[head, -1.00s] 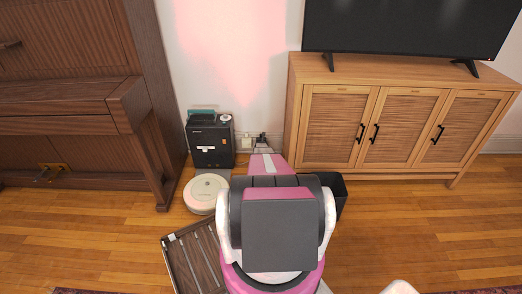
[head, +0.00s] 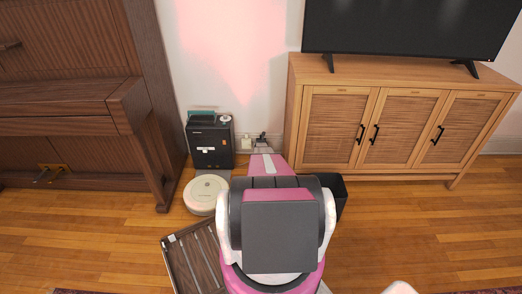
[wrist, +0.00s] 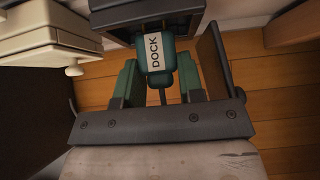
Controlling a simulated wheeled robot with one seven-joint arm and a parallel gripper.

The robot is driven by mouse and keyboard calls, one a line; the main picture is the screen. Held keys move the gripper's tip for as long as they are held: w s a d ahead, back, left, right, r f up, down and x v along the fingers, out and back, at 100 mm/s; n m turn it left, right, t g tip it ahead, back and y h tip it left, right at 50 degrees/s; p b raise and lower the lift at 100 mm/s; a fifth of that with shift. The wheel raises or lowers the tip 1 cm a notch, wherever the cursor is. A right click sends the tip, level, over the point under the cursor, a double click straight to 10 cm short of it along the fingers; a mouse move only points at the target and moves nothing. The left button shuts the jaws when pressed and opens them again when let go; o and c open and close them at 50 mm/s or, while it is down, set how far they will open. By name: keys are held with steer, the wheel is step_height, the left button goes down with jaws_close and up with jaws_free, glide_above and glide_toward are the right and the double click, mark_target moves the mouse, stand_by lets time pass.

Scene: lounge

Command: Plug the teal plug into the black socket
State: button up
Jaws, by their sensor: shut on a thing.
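The teal plug (wrist: 157,78) carries a white label reading DOCK and trails a dark cord toward my wrist. It sits between the fingers of my gripper (wrist: 158,80) in the wrist view, and the gripper is shut on it. A black block with an open face, seemingly the black socket (wrist: 118,15), is at the top, directly beyond the plug. The plug's front end is at that block's opening; I cannot tell how far inside it is. In the head view my gripper (head: 262,142) is low by the wall, small and partly hidden by my arm, and the plug cannot be made out.
A black box-shaped device (head: 210,142) and a round white robot vacuum (head: 206,194) stand left of my arm. A slatted wooden rack (head: 192,258) lies front left.

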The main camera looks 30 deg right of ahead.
steer(key=shift+w+d, duration=0.3)
steer(key=shift+w, duration=0.15)
steer(key=o, duration=1.1)
steer(key=shift+c, duration=0.2)
steer(key=shift+r, duration=0.1)
steer(key=v, duration=0.6)
steer(key=shift+a, duration=0.1)
stand_by(0.4)
